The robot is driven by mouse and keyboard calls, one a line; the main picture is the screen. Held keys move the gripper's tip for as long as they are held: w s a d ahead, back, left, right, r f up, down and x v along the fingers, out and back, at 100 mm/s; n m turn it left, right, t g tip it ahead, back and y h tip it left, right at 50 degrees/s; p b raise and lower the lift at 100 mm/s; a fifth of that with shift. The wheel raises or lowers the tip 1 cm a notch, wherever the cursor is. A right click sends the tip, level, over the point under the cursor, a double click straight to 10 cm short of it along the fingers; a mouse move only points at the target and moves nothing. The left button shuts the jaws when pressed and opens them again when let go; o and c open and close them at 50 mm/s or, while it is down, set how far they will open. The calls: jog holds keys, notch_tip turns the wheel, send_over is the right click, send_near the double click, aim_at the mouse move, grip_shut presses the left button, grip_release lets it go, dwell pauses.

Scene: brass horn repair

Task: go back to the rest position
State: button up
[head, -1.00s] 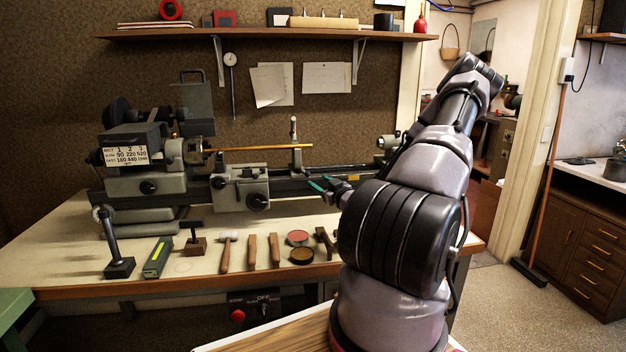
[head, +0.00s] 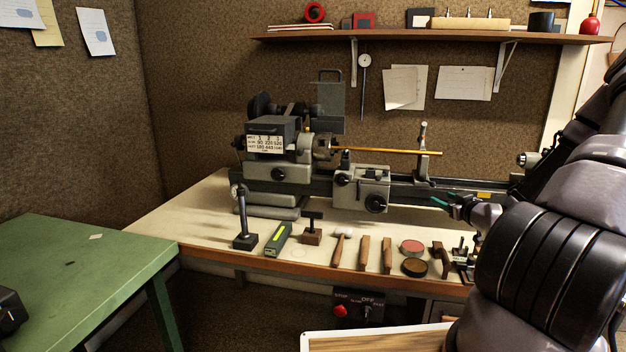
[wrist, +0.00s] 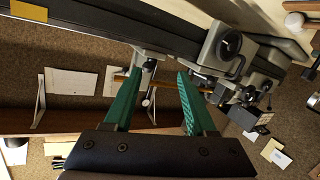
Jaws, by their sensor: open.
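My gripper (head: 452,206) is in front of the lathe, right of its carriage, in the head view. Its teal fingers stand apart with nothing between them; the open gripper also shows in the wrist view (wrist: 158,82). My arm comes in from the right edge of the head view. The lathe (head: 290,172) stands along the back of the bench with a thin brass rod (head: 385,151) running from its chuck to an upright support (head: 422,140). The rod lies behind and above my gripper in the head view.
On the bench front (head: 190,225) are a green box (head: 278,238), a mallet (head: 340,246), wooden-handled tools and two round tins (head: 412,247). A green table (head: 80,265) stands at the left. A shelf (head: 400,36) hangs above the lathe.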

jog(key=s+a+r+m+g+h, duration=0.2)
jog(key=s+a+r+g, duration=0.2)
jog(key=r, duration=0.5)
jog(key=s+a+r+m+g+h, duration=0.15)
jog(key=s+a+r+g, duration=0.25)
jog(key=r, duration=0.6)
jog(key=s+a+r+m+y, duration=0.1)
jog(key=s+a+r, duration=0.2)
jog(key=s, duration=0.3)
jog(key=s+a+r+m+y, duration=0.1)
jog(key=s+a+r+y, duration=0.1)
jog(key=s, duration=0.4)
jog(key=s+a+r+m+g+y, duration=0.1)
jog(key=s+a+r+m, duration=0.1)
jog(key=s+a+r, duration=0.3)
jog(key=shift+s+a, duration=0.35)
jog(key=shift+s, duration=0.45)
